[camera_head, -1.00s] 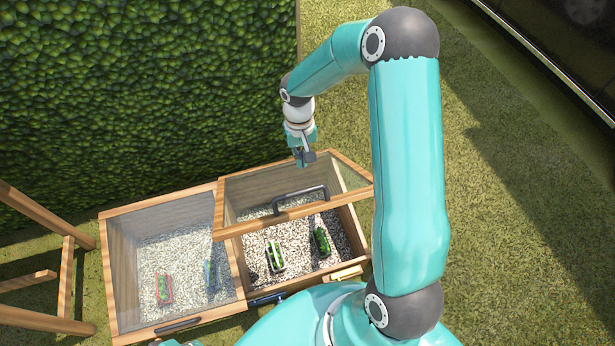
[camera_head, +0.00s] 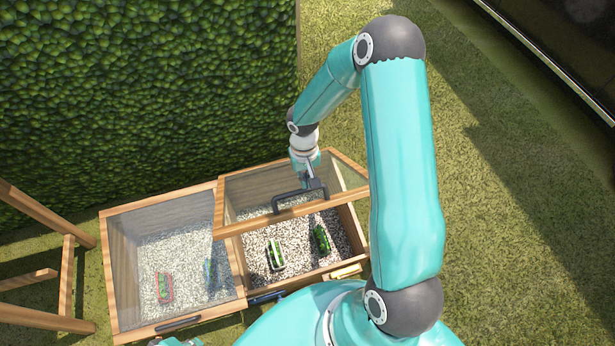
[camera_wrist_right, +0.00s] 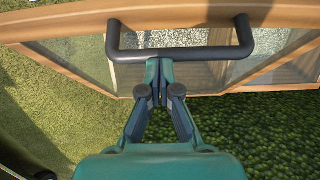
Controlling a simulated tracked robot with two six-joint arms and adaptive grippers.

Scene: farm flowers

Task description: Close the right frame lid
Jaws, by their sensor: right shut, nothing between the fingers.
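The right frame lid (camera_head: 248,226) is a wood-edged glass panel. It stands raised at a slant over the right half of the cold frame, with a gap below its front bar. Its dark handle (camera_head: 287,197) is on the front bar. The handle also spans the top of the right wrist view (camera_wrist_right: 190,54). My right gripper (camera_head: 314,186) is shut and empty at the handle, on its hedge side. In the right wrist view the closed fingertips (camera_wrist_right: 158,78) overlap the handle's bar; I cannot tell whether they touch.
The left frame lid (camera_head: 165,225) lies closed over gravel and small plants. The right box holds gravel and two potted plants (camera_head: 275,254) (camera_head: 321,239). A hedge (camera_head: 150,90) stands behind the frame. A wooden stand (camera_head: 67,275) is at the left. Open grass (camera_head: 510,230) lies to the right.

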